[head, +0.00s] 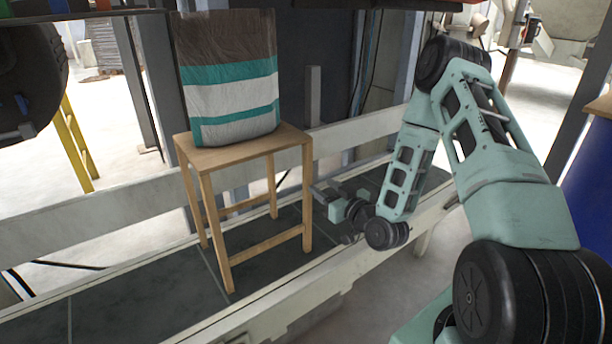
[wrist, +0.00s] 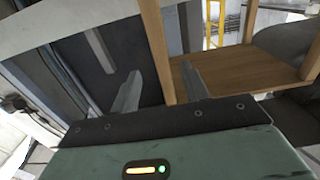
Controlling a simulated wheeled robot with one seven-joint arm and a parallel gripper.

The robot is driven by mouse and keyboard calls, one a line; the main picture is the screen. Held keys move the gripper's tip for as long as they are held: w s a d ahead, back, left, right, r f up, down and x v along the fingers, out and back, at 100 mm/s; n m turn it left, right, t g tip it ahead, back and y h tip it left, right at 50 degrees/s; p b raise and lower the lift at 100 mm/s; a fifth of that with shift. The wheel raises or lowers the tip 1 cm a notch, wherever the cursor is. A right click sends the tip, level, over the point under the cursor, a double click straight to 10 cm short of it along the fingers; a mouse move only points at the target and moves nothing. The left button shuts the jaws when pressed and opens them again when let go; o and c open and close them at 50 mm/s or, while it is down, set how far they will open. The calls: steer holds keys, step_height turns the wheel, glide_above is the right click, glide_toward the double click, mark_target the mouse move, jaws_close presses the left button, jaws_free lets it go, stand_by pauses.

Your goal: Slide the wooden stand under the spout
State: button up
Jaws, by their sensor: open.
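The wooden stand (head: 243,150) is upright on the dark conveyor bed, left of my gripper. A tall brown, teal and white bag (head: 229,85) stands on its top, reaching the upper picture edge. Machine parts show just above the bag; I cannot tell which is the spout. My gripper (head: 322,196) is open and low, beside the stand's right legs. In the wrist view, a stand leg (wrist: 157,45) appears between the two open fingers (wrist: 160,76). Whether the fingers touch it cannot be told.
Pale rails run along both sides of the dark conveyor bed (head: 120,300), which is clear to the left of the stand. A grey post (head: 313,95) stands behind. A yellow ladder (head: 75,145) is at left, a blue drum (head: 590,190) at far right.

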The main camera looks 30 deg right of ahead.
mark_target(310, 177)
steer(key=w, duration=1)
steer(key=shift+a, duration=0.2)
steer(key=shift+c, duration=0.3)
steer(key=shift+s, duration=0.1)
jaws_close()
stand_by(0.7)
